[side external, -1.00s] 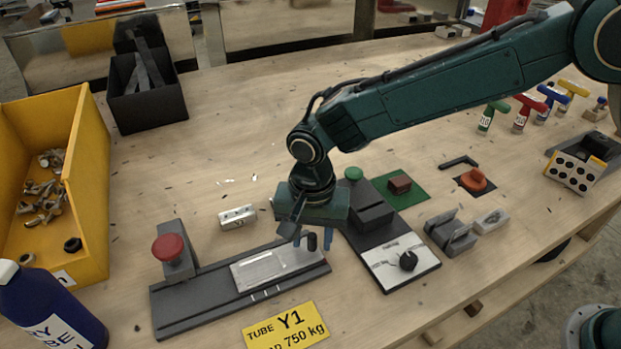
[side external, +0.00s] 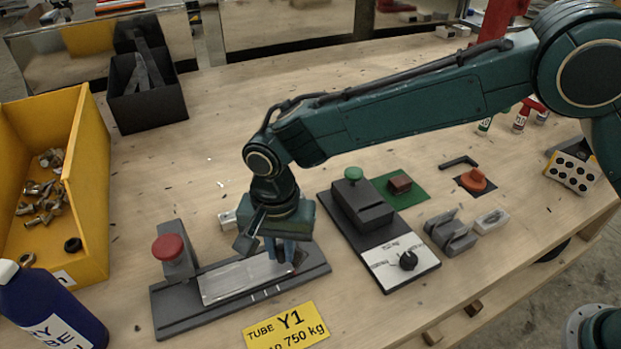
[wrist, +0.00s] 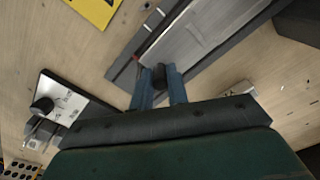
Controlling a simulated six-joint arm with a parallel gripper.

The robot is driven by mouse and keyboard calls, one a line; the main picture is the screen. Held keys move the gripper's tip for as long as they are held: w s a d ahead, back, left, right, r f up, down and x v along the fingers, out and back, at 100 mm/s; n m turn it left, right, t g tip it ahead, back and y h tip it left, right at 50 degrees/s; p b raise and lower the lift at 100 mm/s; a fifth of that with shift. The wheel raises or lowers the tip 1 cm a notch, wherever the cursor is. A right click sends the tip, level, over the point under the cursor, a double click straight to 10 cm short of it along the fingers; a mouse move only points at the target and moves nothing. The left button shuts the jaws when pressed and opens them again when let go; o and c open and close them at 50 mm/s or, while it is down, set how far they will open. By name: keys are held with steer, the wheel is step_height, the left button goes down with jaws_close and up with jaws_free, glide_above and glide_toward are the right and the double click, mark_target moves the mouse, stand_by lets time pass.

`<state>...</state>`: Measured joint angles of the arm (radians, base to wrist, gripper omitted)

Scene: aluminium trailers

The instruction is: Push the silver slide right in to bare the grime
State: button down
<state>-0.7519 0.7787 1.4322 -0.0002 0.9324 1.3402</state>
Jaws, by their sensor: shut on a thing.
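The silver slide (side external: 232,283) lies in a dark grey track (side external: 180,317), its left end close to the grey block under a red button (side external: 168,247). My gripper (side external: 280,258) is low over the slide's right end. In the wrist view, the blue fingers of my gripper (wrist: 160,88) are shut on the slide's black knob (wrist: 159,73). The silver slide (wrist: 205,28) runs away from them. A small reddish spot (wrist: 137,57) shows on the track beside the fingers; I cannot tell whether it is grime.
A yellow "TUBE Y1" plate (side external: 285,328) lies in front of the track. A dark fixture with a green button (side external: 353,174) and dial (side external: 407,261) stands to the right. A small metal block (side external: 228,219) sits behind, partly hidden. A yellow bin (side external: 90,200) and blue bottle (side external: 45,310) are left.

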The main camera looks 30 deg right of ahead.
mark_target(264, 267)
steer(key=shift+a, duration=1.75)
steer(key=shift+r, duration=0.1)
steer(key=c, duration=1.4)
jaws_free()
steer(key=shift+o, duration=0.2)
steer(key=shift+r, duration=0.1)
step_height(264, 267, up, 14)
steer(key=shift+f, duration=0.2)
